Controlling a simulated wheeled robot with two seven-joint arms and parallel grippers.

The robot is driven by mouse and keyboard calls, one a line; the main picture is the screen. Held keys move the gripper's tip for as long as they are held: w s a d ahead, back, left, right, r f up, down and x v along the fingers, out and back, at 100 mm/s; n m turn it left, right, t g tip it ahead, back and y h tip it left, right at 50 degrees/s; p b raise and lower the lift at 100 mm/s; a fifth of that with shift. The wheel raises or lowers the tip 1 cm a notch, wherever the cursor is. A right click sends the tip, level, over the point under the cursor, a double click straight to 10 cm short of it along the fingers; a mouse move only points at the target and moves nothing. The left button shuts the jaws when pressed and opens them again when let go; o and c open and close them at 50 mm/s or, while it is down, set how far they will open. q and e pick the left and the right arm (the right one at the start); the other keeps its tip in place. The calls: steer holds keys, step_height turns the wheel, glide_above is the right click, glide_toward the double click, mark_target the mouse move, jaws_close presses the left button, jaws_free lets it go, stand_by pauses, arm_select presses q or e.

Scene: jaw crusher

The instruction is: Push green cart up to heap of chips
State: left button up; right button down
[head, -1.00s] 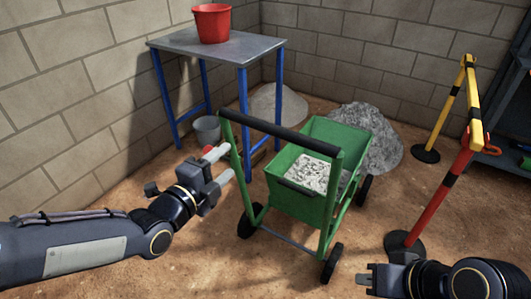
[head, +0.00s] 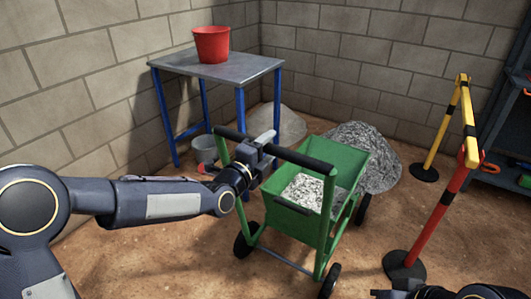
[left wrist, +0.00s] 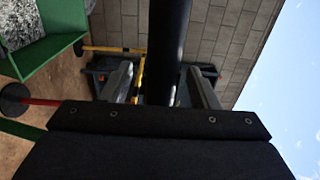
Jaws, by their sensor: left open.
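The green cart (head: 335,228) stands on the dirt floor, loaded with pale grey chips (head: 303,191). Its black handle bar (head: 305,160) faces me. The grey heap of chips (head: 378,172) lies just beyond the cart's far end; the cart hides part of its foot, so I cannot tell whether they touch. My left gripper (head: 266,146) is open at the left-middle part of the handle bar. In the left wrist view the bar (left wrist: 168,50) passes between the two spread fingers. My right gripper (head: 385,294) is cut off at the lower edge, apart from the cart.
A table (head: 190,62) with a red bucket (head: 212,45) stands at the left wall. A grey bucket (head: 204,150) and a paler heap (head: 283,126) are near it. A yellow and red-black barrier (head: 450,185) stands right of the cart. A shelf (head: 500,130) is at the right edge.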

arm_select(q)
steer(key=shift+w+d, duration=0.1)
steer(key=shift+w, duration=0.05)
steer(key=shift+c, duration=0.3)
jaws_close()
steer(key=shift+f, duration=0.2)
stand_by(0.9)
